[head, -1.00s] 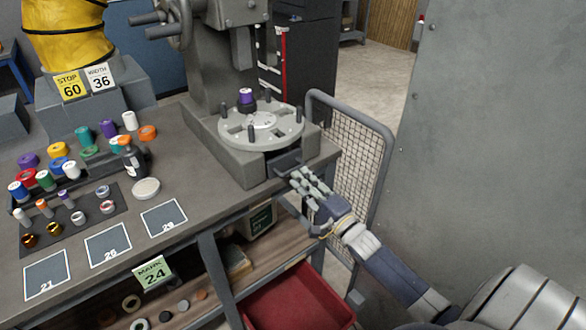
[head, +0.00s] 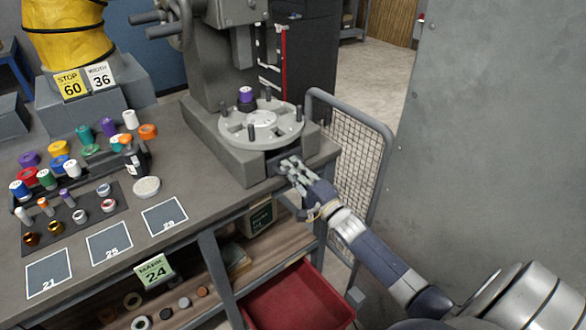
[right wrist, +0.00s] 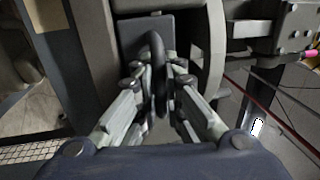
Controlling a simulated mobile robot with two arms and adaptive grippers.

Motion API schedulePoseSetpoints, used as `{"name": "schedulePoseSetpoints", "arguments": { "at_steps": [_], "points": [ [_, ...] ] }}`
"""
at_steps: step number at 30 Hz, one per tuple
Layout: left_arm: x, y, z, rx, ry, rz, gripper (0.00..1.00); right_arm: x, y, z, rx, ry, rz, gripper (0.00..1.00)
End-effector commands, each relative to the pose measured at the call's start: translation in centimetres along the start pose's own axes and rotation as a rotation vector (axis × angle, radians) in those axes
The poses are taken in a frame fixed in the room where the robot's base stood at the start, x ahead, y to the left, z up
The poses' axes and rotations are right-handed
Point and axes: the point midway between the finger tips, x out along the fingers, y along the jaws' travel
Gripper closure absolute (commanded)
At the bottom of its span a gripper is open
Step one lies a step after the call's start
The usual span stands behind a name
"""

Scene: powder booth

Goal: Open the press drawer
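The press drawer (head: 275,166) is a dark front set low in the grey press base, under the round turntable (head: 262,128). It looks pushed in. In the right wrist view its front is a dark plate (right wrist: 143,27) with a dark loop handle (right wrist: 157,50) standing out from it. My right gripper (head: 287,164) is at the drawer front, reaching in from the lower right. In the right wrist view its fingers (right wrist: 158,82) lie on both sides of the handle, closed in against it. The fingers partly hide the drawer in the head view. My left gripper is out of view.
A mesh guard (head: 352,165) stands just right of the bench corner, close to my right arm. A red bin (head: 297,300) sits below. Spools, small parts and a white lid (head: 146,187) occupy the bench left of the press.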

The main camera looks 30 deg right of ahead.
Motion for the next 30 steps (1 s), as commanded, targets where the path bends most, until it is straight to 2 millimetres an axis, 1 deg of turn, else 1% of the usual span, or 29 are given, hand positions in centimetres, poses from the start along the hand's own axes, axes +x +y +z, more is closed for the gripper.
{"name": "schedulePoseSetpoints", "arguments": {
  "at_steps": [5, 8, 11, 14, 20, 21, 30],
  "points": [
    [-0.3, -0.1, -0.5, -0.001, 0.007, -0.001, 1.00, -0.5, 0.0, 0.0, -0.001, 0.000, 0.004, 1.00],
    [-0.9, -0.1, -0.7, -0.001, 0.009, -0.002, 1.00, -1.3, -0.3, 0.0, 0.001, 0.001, 0.006, 1.00],
    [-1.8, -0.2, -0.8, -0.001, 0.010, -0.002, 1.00, -2.8, -0.6, 0.0, 0.000, 0.000, 0.008, 1.00],
    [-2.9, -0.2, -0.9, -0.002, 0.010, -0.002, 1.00, -4.8, -1.1, 0.0, 0.000, 0.001, 0.010, 1.00],
    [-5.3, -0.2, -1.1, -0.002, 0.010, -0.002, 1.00, -10.1, -2.0, 0.0, 0.000, 0.000, 0.012, 1.00],
    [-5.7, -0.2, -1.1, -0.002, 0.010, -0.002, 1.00, -11.2, -2.2, 0.0, -0.001, 0.000, 0.012, 1.00],
    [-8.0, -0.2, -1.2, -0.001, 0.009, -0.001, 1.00, -19.0, -3.5, 0.0, 0.000, 0.000, 0.012, 1.00]
  ]
}}
